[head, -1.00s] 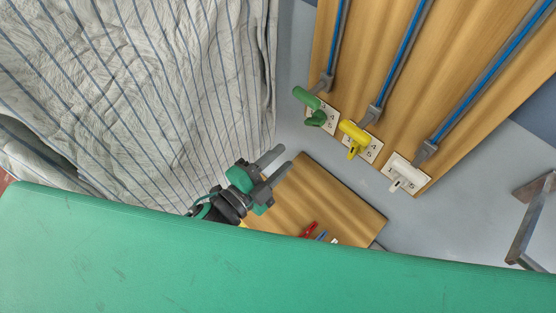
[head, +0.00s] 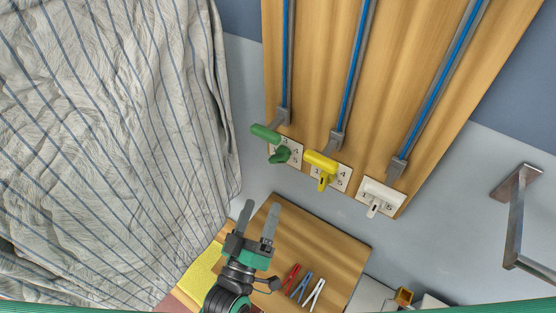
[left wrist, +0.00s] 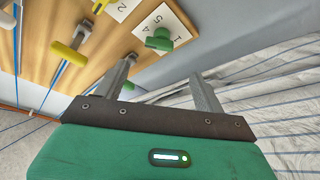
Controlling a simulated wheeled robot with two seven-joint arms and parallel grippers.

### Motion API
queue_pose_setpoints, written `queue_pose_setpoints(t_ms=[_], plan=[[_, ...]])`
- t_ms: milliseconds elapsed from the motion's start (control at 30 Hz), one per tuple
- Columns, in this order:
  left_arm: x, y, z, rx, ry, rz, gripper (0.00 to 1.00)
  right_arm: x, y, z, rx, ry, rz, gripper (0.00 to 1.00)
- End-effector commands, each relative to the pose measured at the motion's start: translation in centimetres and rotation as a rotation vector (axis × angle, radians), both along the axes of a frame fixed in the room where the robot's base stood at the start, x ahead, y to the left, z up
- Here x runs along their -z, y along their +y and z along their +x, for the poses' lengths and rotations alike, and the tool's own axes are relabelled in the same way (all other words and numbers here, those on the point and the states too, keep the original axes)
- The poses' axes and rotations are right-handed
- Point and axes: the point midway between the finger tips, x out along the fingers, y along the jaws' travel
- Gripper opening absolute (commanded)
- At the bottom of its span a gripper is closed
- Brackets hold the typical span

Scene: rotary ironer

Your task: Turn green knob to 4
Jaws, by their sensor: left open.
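The green knob (head: 279,154) sits on a white numbered plate (head: 294,150) at the lower left of the wooden wall board, with a green bar handle (head: 265,132) just above it. The knob hides part of the plate; a 4 and a 5 show to its right. In the left wrist view the green knob (left wrist: 160,40) is beyond and between my fingers, apart from them. My left gripper (head: 260,219) is open and empty, below the knob, fingers pointing up toward the board. My right gripper is not in view.
A yellow knob (head: 324,178) and a white knob (head: 375,205) stand to the right on similar plates. Striped cloth (head: 110,140) hangs at left. A wooden shelf (head: 325,246) with red, blue and white pegs lies below. A metal bracket (head: 516,220) juts out at right.

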Motion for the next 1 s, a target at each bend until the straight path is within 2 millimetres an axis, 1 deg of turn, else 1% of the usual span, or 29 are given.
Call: queue_pose_setpoints(t_ms=[33,200,400,600,800,1000], plan=[[-0.6,-0.2,0.7,0.000,-0.003,0.001,0.71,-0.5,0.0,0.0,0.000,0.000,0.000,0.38],[-1.7,-1.2,3.6,0.000,-0.005,0.003,0.71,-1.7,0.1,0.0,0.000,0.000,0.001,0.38],[-2.9,-2.5,7.0,0.001,-0.004,0.005,0.71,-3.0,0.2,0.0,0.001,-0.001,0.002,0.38],[-3.7,-3.5,9.8,0.002,-0.003,0.006,0.71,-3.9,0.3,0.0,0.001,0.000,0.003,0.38],[-3.9,-4.0,11.1,0.001,-0.002,0.008,0.71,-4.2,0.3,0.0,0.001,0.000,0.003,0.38],[-3.9,-4.1,11.3,0.001,-0.002,0.008,0.71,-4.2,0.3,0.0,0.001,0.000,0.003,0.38]])
